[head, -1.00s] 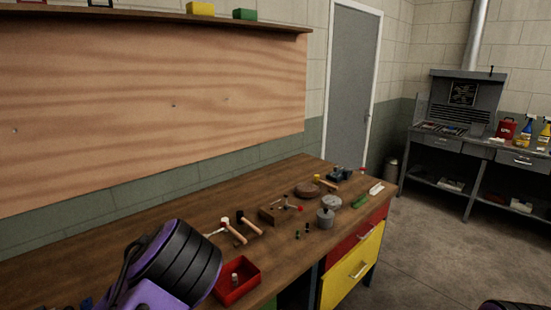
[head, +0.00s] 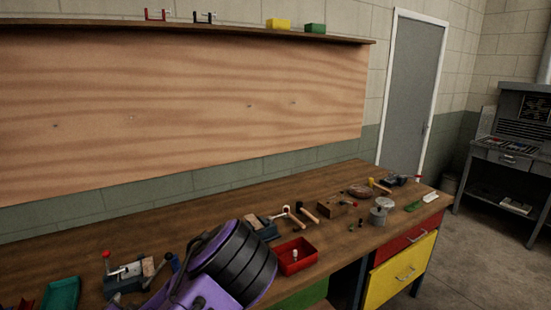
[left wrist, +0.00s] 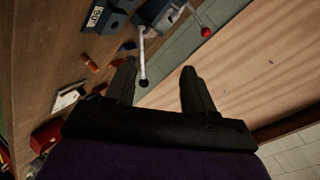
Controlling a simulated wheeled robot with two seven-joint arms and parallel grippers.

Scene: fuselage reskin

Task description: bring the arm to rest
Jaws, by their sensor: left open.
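My left arm, purple with black rings, rises from the bottom of the head view over the front of the wooden workbench (head: 140,230). Its gripper is hidden there. In the left wrist view my left gripper (left wrist: 160,85) is open, with two dark fingers apart. A metal lever with a black knob, part of a blue-grey vise (left wrist: 110,15), shows behind and between the fingers. I cannot tell its distance from them; nothing appears gripped. My right gripper is not in view.
A red tray (head: 297,262), hammers (head: 297,215), a grey canister (head: 379,215) and a vise with a red-knobbed lever (head: 125,275) stand on the bench. A teal tray (head: 62,294) is at the left. A plywood panel (head: 180,110) backs the bench. Open floor (head: 470,250) lies right.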

